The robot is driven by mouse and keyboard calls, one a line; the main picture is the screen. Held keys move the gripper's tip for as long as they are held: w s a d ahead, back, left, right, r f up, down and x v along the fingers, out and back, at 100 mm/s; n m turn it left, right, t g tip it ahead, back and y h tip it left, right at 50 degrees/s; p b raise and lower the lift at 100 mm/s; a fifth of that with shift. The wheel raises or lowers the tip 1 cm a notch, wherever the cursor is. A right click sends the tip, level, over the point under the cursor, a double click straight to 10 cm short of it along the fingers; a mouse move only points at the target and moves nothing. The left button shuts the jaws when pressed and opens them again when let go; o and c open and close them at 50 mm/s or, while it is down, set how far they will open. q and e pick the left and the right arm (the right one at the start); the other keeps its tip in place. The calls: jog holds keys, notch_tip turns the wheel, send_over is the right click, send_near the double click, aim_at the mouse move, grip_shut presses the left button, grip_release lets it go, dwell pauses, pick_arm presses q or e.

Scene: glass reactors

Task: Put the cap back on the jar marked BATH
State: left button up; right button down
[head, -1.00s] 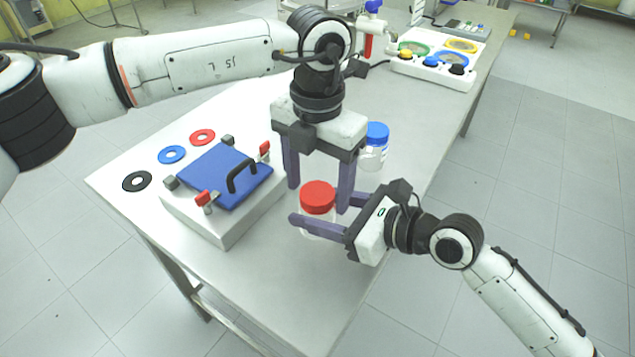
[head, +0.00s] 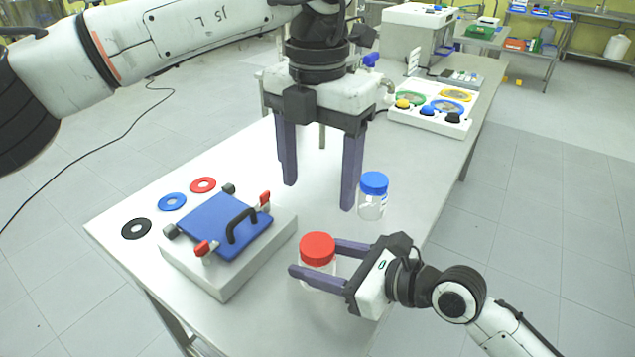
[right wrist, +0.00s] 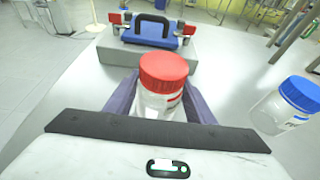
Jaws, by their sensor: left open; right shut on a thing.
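A clear jar with a red cap (head: 317,249) stands upright near the front of the table. My right gripper (head: 318,262) is shut on this jar, its fingers on either side of the body below the cap. The right wrist view shows the red cap (right wrist: 164,70) seated on top and the jar body (right wrist: 162,104) between the fingers. My left gripper (head: 318,195) is open and empty, above and behind the red-capped jar. A second clear jar with a blue cap (head: 373,184) stands behind and to the right. I cannot read the marking on either jar.
A white box with a blue lid and black handle (head: 228,227) sits left of the jars. Black, blue and red rings (head: 172,202) lie at the table's left edge. A white panel with coloured rings and knobs (head: 430,117) stands farther back.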

jog(key=c, duration=0.7)
grip_release()
jog(key=shift+c, duration=0.2)
jog(key=v, duration=1)
jog(key=shift+s+d, duration=0.1)
jog(key=shift+d, duration=0.05)
